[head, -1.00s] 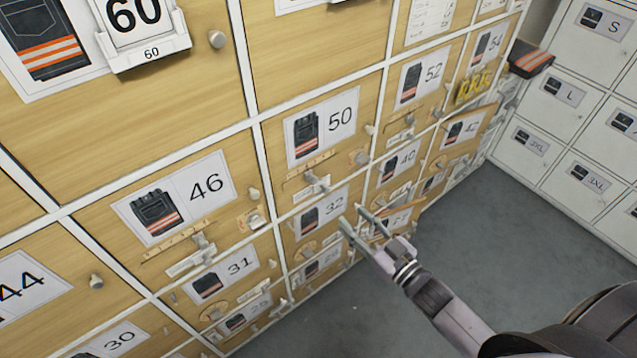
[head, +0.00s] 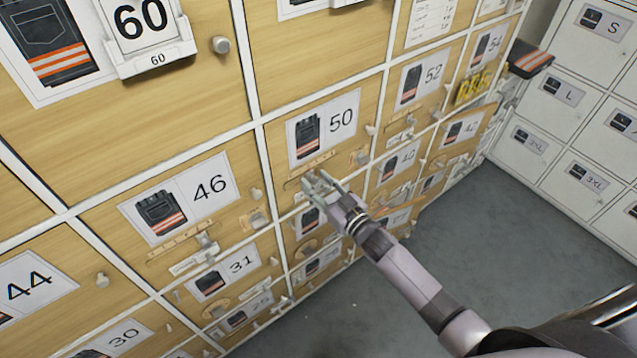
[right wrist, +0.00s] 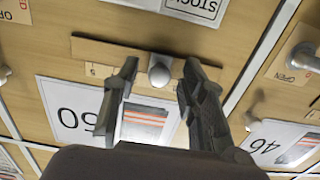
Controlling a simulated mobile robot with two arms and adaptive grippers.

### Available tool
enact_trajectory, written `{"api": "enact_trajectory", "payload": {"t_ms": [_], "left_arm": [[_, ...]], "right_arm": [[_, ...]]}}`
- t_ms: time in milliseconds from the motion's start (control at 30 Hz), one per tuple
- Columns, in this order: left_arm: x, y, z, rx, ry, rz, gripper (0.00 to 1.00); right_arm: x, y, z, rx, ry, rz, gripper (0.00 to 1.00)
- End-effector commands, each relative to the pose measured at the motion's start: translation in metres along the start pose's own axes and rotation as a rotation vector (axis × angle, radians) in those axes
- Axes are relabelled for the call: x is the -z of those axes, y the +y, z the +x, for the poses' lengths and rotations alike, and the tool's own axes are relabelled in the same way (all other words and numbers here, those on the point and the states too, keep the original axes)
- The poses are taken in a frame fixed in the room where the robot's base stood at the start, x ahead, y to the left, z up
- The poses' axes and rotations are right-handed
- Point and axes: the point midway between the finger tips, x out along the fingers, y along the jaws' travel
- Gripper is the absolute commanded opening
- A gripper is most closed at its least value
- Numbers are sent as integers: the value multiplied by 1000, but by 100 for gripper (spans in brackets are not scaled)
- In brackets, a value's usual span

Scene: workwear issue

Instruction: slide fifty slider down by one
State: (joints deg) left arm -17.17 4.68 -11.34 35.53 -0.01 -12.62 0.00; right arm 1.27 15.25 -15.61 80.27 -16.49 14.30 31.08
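The locker door marked 50 (head: 340,120) carries a wooden slider strip (head: 318,163) below its picture label. In the right wrist view this strip (right wrist: 95,50) shows upside down, with a rounded grey knob (right wrist: 160,72) on it and a small number 5 near one end. My right gripper (head: 314,184) is at this slider. In the right wrist view its two fingers (right wrist: 160,80) stand apart on either side of the knob, with a visible gap to it on each side. In the head view my gripper hides the knob. My left gripper is not in view.
The door marked 46 (head: 226,160) with its own slider is to the left, and 52 (head: 436,78) to the right. Door knobs stick out around my arm. A stock card (right wrist: 200,8) hangs below the strip. Grey floor (head: 450,260) is clear at the right.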

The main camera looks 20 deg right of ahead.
Motion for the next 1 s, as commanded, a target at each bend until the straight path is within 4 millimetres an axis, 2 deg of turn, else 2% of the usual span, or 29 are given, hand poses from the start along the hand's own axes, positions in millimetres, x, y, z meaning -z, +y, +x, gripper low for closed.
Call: {"api": "enact_trajectory", "payload": {"t_ms": [133, 700, 1000], "left_arm": [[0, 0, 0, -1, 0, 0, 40], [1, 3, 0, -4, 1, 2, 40], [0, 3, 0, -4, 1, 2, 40]], "right_arm": [[0, 0, 0, 0, 0, 0, 37], [0, 0, 0, 0, 0, 0, 0], [0, 0, 0, 0, 0, 0, 0]]}}
